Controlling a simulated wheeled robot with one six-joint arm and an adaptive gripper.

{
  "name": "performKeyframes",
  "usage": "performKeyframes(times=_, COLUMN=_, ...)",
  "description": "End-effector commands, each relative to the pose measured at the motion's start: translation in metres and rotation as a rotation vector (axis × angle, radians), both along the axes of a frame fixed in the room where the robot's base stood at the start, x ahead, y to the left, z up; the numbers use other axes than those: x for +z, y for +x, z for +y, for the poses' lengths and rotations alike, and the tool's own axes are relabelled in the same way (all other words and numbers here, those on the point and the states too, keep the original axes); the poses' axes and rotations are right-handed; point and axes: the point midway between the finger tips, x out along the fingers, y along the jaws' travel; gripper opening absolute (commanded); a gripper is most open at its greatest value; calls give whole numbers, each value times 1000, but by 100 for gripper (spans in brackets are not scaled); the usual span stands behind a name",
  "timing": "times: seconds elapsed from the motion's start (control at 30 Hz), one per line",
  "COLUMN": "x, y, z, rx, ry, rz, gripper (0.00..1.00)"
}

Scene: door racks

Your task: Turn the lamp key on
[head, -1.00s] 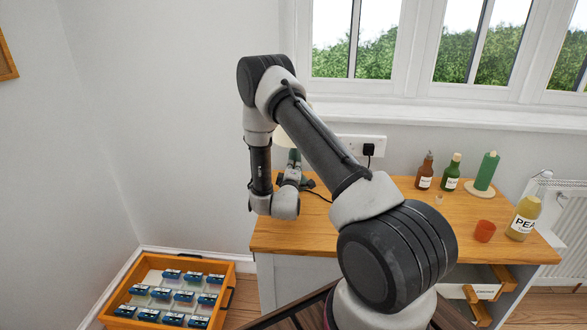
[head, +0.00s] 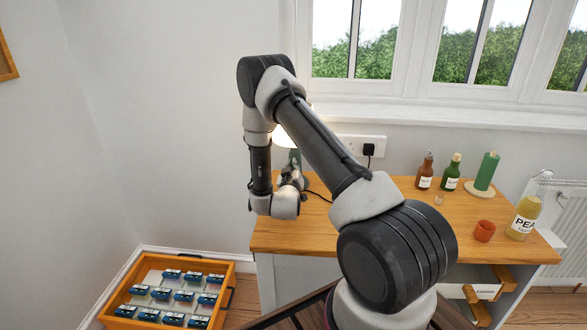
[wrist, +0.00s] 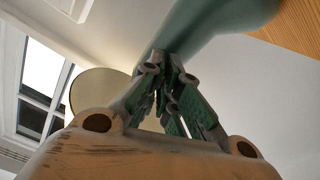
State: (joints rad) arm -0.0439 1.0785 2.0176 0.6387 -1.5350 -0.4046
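The green lamp (head: 295,157) stands at the back left of the wooden desktop, partly hidden behind my arm. Its shade (head: 286,138) glows warmly, so the lamp is lit. In the wrist view the lamp's green body (wrist: 205,28) rises behind my fingers and the shade (wrist: 92,92) shows at left. My gripper (wrist: 163,60) is at the lamp, its two fingers drawn together at the tips against the green body. The lamp key is hidden between the fingertips. In the head view my gripper (head: 291,177) is small and partly hidden by my arm.
A black plug sits in the wall socket (head: 362,146), with a cord on the desktop (head: 380,222). Brown (head: 425,172) and green (head: 452,174) bottles, a green candle-like cylinder (head: 487,171), an orange cup (head: 485,231) and a pale bottle (head: 524,217) stand at right. An orange crate (head: 231,270) lies on the floor.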

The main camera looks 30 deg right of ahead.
Motion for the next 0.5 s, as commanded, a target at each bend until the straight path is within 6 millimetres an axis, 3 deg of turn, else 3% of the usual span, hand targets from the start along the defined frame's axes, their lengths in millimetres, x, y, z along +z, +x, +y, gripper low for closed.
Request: performKeyframes(times=0.5, x=-2, y=-1, z=0, rx=0, ry=277, rz=-182, gripper=0)
